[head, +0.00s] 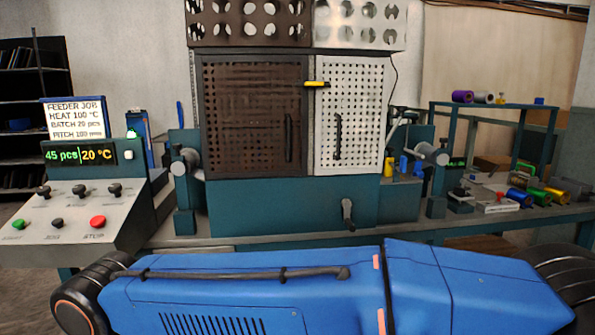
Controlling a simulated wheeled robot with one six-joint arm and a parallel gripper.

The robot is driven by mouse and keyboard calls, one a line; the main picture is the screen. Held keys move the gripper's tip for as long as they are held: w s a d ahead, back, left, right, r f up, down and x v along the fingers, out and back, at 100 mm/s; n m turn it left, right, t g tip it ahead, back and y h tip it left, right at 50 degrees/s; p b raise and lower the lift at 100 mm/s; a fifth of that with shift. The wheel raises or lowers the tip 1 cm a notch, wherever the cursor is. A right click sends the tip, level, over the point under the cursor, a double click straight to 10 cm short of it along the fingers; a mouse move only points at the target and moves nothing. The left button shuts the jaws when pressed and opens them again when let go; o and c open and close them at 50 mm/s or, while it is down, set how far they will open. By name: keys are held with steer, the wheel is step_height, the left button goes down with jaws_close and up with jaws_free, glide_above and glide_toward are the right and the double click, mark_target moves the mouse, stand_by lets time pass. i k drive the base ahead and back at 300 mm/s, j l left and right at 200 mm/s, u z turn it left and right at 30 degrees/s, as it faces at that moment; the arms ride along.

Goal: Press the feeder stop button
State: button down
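The feeder control panel (130,222) stands at the left, a sloped grey box. Its red button (97,222) sits at the front right with a label that looks like STOP. A green button (19,225) is at the front left and a dark button (57,223) lies between them. The panel's display (80,155) reads 45 pcs and 20 °C. A sign (75,118) above it reads feeder job, heat 100 °C, batch 20 pcs, pitch 100 mm. My blue arm link crosses the bottom of the view. My gripper is not in view.
A teal machine (290,205) with a brown perforated door (250,115) and a white perforated door (350,115) fills the middle. Several small black knobs stand behind the buttons. A bench (460,222) with colored foil rolls is at the right. The space above the panel's buttons is clear.

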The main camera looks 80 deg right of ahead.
mark_target(98, 221)
steer(key=k+l, duration=0.15)
steer(key=k, duration=0.25)
steer(key=k+l, duration=0.1)
steer(key=k, duration=0.25)
steer(key=k+l, duration=0.15)
steer(key=k, duration=0.25)
steer(key=z, duration=0.45)
steer(key=k+z, duration=0.1)
steer(key=z, duration=0.4)
steer(key=l+z, duration=0.1)
steer(key=z, duration=0.8)
steer(key=l+z, duration=0.15)
steer(key=z, duration=0.35)
steer(key=i+j, duration=0.1)
steer(key=i, duration=0.35)
steer(key=i+j, duration=0.15)
steer(key=i, duration=0.3)
